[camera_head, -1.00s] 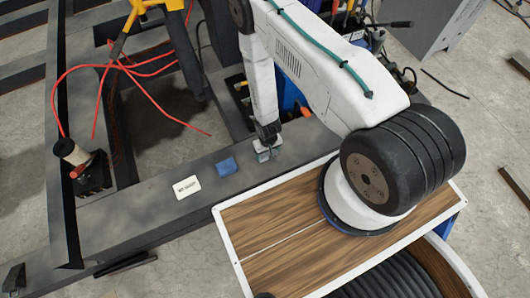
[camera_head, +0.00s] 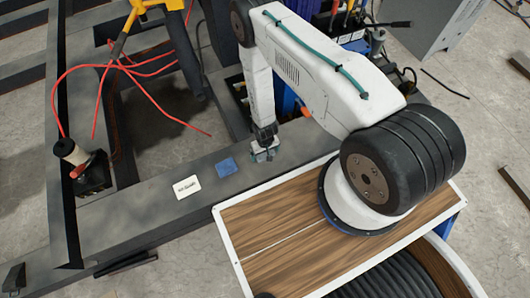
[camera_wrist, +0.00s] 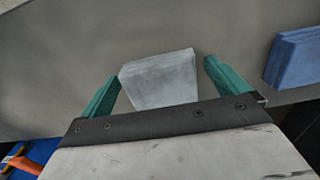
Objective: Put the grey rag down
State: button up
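The grey rag (camera_wrist: 158,80) is a pale folded block in the wrist view, between the two green fingers of my gripper (camera_wrist: 162,68). The fingers are spread. A gap shows between the rag and the right finger; the rag's left edge is close to the left finger, and I cannot tell whether they touch. The rag appears to rest on the dark grey beam (camera_head: 135,207). In the head view my gripper (camera_head: 263,154) is low over the beam and mostly hides the rag.
Red cables (camera_head: 140,70) and a yellow tool (camera_head: 150,8) are behind. The beam between card and spool is clear.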

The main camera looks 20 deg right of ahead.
jog(key=w+d+r, duration=0.1)
jog(key=w+r, duration=0.2)
jog(key=r, duration=2.1)
jog(key=w+r, duration=0.3)
jog(key=r, duration=2.2)
jog(key=s+d+r+t, duration=0.1)
jog(key=s+r, duration=0.4)
jog(key=r, duration=0.4)
jog(key=s+r, duration=0.5)
jog(key=r, duration=0.4)
jog(key=s+r, duration=0.4)
jog(key=s, duration=0.4)
jog(key=s+d+r, duration=0.1)
jog(key=s+r, duration=0.3)
jog(key=s, duration=0.5)
jog(key=shift+r, duration=0.15)
jog(key=shift+w, duration=0.1)
